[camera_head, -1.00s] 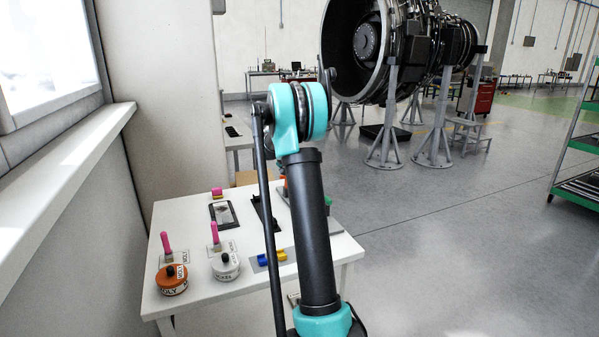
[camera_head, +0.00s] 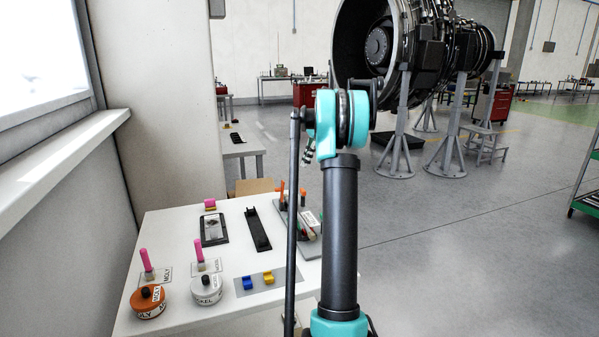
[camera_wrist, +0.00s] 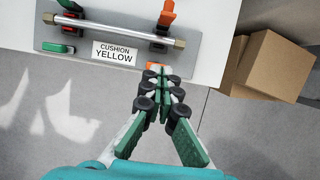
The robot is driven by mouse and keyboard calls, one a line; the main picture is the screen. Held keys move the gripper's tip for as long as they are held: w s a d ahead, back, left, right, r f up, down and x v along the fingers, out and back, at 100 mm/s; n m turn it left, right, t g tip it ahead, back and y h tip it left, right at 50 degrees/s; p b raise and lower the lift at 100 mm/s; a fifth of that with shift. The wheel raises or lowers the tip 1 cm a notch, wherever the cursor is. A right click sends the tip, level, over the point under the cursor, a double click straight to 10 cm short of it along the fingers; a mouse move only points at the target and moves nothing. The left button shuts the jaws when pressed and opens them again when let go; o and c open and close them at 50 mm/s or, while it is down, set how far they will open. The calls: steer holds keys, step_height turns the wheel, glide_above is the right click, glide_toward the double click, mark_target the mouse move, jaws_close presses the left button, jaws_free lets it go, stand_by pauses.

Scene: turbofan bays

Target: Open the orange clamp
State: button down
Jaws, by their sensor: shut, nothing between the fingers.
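In the wrist view, a grey plate (camera_wrist: 110,55) labelled "CUSHION YELLOW" carries a metal tube (camera_wrist: 110,28) between two clamps. My gripper (camera_wrist: 160,76) is shut and empty, at the table's near edge, below and apart from the right clamp in the picture. A small orange piece (camera_wrist: 154,66) shows at its fingertips; I cannot tell what it belongs to. In the head view, orange handles (camera_head: 282,192) show beside my arm, which partly hides the plate.
The white table (camera_head: 180,235) also holds an orange tin (camera_head: 148,302), a white tin (camera_head: 206,290), pink-handled brushes, a blue block (camera_head: 247,283) and a yellow block (camera_head: 268,278). Cardboard boxes (camera_wrist: 272,65) stand right of the table in the wrist view. Open floor lies right of the table.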

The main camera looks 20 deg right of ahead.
mark_target(282, 185)
steer(key=a+f, duration=0.4)
steer(key=f, duration=0.1)
steer(key=a+f, duration=0.2)
steer(key=f, duration=0.1)
steer(key=shift+f, duration=0.15)
steer(key=shift+a, duration=0.55)
steer(key=shift+a, duration=0.1)
steer(key=shift+a+r+h, duration=0.25)
steer(key=shift+a+h, duration=0.45)
steer(key=shift+h, duration=0.05)
steer(key=shift+a+r+h, duration=0.2)
steer(key=shift+a+h, duration=0.45)
steer(key=shift+h, duration=0.1)
